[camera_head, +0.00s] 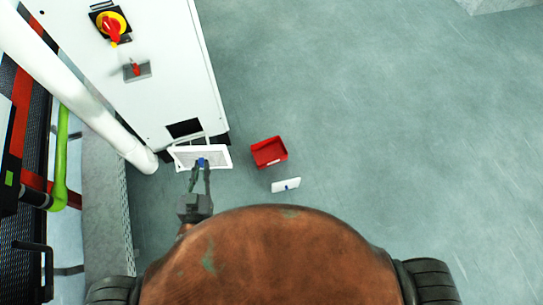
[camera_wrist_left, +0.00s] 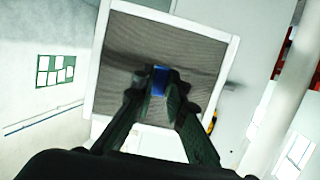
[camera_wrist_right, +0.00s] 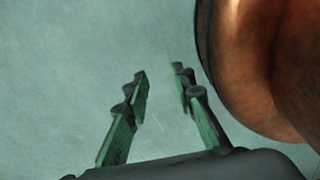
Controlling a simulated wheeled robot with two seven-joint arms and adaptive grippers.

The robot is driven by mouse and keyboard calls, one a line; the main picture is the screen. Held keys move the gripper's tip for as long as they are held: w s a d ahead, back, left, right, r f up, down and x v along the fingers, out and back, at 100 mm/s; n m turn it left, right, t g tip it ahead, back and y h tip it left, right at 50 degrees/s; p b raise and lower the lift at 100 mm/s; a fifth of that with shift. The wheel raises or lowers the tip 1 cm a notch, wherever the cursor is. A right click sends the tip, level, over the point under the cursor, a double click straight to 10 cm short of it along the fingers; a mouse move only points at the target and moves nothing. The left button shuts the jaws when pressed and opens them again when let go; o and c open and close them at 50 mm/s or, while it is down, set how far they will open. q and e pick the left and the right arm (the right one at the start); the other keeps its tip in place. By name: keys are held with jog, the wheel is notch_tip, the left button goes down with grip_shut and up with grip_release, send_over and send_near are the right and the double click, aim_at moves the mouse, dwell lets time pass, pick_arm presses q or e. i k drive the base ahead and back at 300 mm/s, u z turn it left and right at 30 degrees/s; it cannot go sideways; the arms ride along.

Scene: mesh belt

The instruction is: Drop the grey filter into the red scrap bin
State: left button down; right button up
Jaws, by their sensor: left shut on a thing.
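The grey filter (camera_head: 216,155) has a white frame around grey mesh and a blue tab. My left gripper (camera_head: 201,165) is shut on the blue tab, and the filter is held in front of the white cabinet. In the left wrist view the filter's grey mesh (camera_wrist_left: 120,50) faces the camera, with the blue tab between the left fingertips (camera_wrist_left: 158,78). The red scrap bin (camera_head: 269,152) is right of the filter and looks empty apart from a small pale mark. My right gripper (camera_wrist_right: 160,85) is open and empty; the head view does not show it.
The white cabinet (camera_head: 150,70) has a dark opening (camera_head: 184,128) near the filter, plus a red and yellow switch (camera_head: 112,25). A white panel with a blue tab (camera_head: 286,185) is below the bin. A white pipe (camera_head: 75,85) runs at left. The floor at right is clear.

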aim_at(266, 157)
jog(key=z, duration=0.8)
jog(key=k, duration=1.05)
jog(key=z, duration=1.15)
jog(key=i, duration=2)
jog(key=u, duration=0.95)
jog(key=i, duration=1.1)
jog(key=u, duration=1.65)
jog(key=i, duration=0.6)
jog(key=u, duration=0.5)
